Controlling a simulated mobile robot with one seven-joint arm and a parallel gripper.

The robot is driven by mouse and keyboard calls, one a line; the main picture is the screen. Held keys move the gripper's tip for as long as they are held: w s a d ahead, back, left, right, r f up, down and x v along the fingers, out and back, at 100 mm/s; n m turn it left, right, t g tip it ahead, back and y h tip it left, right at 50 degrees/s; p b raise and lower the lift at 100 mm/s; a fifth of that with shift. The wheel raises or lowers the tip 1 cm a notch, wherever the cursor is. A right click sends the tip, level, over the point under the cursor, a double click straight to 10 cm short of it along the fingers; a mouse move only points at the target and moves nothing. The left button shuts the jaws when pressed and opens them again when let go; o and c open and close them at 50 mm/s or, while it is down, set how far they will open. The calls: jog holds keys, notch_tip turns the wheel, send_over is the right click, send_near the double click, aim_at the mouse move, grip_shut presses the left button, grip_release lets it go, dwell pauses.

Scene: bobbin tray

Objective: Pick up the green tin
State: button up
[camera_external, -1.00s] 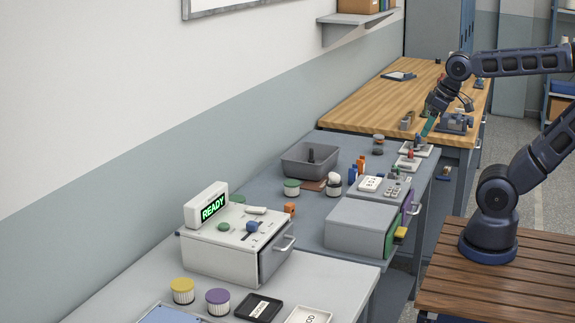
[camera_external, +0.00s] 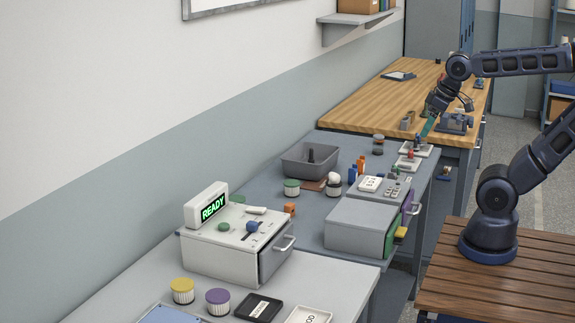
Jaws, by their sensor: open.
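A white ribbed tin with a green lid (camera_external: 292,187) stands upright on the grey middle table, in front of the grey bin. Another green round top (camera_external: 238,200) shows partly behind the READY box; I cannot tell whether it is a tin.
A grey bin (camera_external: 296,166) stands just behind the green-lidded tin, and a dark-lidded jar (camera_external: 334,187) to its right. Orange and blue bobbins and a grey drawer box (camera_external: 360,222) are nearby. Yellow-lidded (camera_external: 182,291) and purple-lidded (camera_external: 218,302) tins stand on the near table.

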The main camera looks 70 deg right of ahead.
jog(key=shift+o, duration=1.3)
jog(key=w+a+r+n+g, duration=0.1)
jog(key=w+r+n, duration=0.2)
jog(key=w, duration=0.5)
jog(key=w+a+r+n, duration=0.1)
jog(key=w+r+n, duration=0.1)
jog(key=w, duration=0.7)
jog(key=n+g, duration=0.4)
jog(key=n, duration=0.9)
send_over(236, 198)
notch_tip(236, 198, down, 27)
notch_tip(236, 198, down, 10)
jog(key=shift+s+a+f, duration=0.1)
jog(key=shift+s+f, duration=0.05)
jog(key=shift+f, duration=0.1)
jog(key=shift+c, duration=0.4)
